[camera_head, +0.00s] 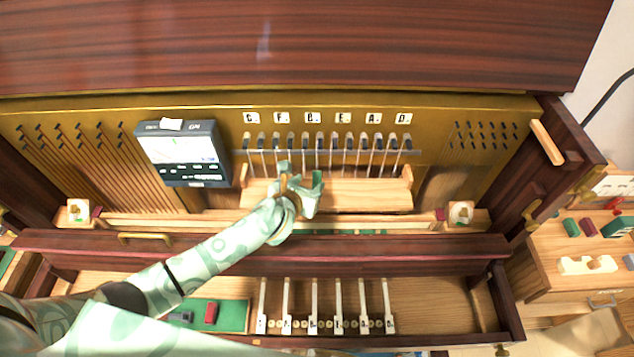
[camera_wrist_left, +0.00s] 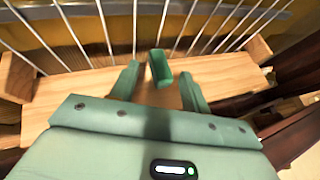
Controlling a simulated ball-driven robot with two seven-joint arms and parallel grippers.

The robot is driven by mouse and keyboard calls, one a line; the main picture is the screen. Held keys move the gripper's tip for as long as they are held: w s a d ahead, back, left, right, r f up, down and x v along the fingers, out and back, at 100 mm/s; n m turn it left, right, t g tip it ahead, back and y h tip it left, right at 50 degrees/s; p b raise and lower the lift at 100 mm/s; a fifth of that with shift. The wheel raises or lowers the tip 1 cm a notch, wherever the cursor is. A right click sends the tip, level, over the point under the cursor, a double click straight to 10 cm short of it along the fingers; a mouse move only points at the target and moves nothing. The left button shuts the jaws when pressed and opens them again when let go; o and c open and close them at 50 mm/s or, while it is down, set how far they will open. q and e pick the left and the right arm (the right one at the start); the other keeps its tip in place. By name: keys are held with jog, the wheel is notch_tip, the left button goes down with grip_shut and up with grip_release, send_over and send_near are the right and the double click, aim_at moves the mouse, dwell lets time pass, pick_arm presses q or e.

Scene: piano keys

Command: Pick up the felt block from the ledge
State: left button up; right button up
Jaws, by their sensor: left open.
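The felt block (camera_wrist_left: 160,66) is a small green block on the pale wooden ledge (camera_wrist_left: 228,72), near the foot of the metal rods in the left wrist view. My left gripper (camera_wrist_left: 159,78) is open, with one finger on each side of the block and a gap visible on both sides. In the head view my left gripper (camera_head: 302,176) is over the wooden ledge (camera_head: 370,195) below the row of rods. I cannot pick out the block there; the gripper seems to hide it. My right gripper is not in view.
Thin upright rods (camera_head: 330,150) stand close behind the ledge. A small screen device (camera_head: 183,150) is left of it. A dark red rail (camera_head: 400,245) runs in front.

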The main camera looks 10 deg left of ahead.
aim_at(316, 179)
pick_arm(q)
jog(key=x, duration=0.2)
jog(key=b+x, duration=0.1)
jog(key=x, duration=0.2)
jog(key=shift+s+d+f, duration=0.1)
jog(key=shift+s+f, duration=0.1)
jog(key=shift+f, duration=0.15)
jog(key=shift+s, duration=0.1)
jog(key=c, duration=1)
jog(key=shift+r, duration=0.1)
